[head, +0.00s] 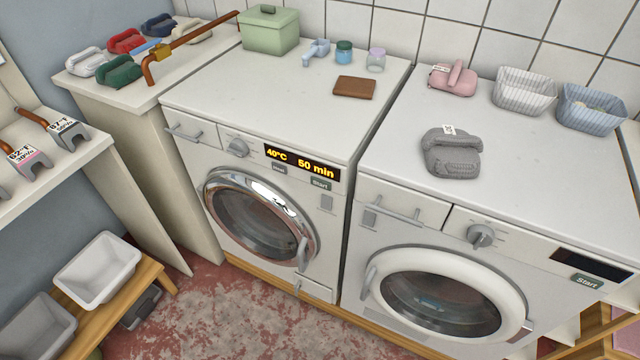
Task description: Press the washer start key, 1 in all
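Two white front-loading machines stand side by side in the head view. The left machine (188,158) has a chrome door ring, and its lit display (302,162) reads 40°C and 50 min. Its grey Start key (320,184) sits just below the display, with another small key (279,169) to its left. The right machine (400,258) has a white door ring, a dark display (590,264) and its own Start key (586,282). Both round doors look shut. Neither of my grippers is in view.
A green box (270,30), a brown wallet (354,87), a blue scoop and small jars stand on the left machine. Grey (451,152) and pink (453,78) folded bundles and two baskets (524,91) lie on the right one. The red floor in front is clear.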

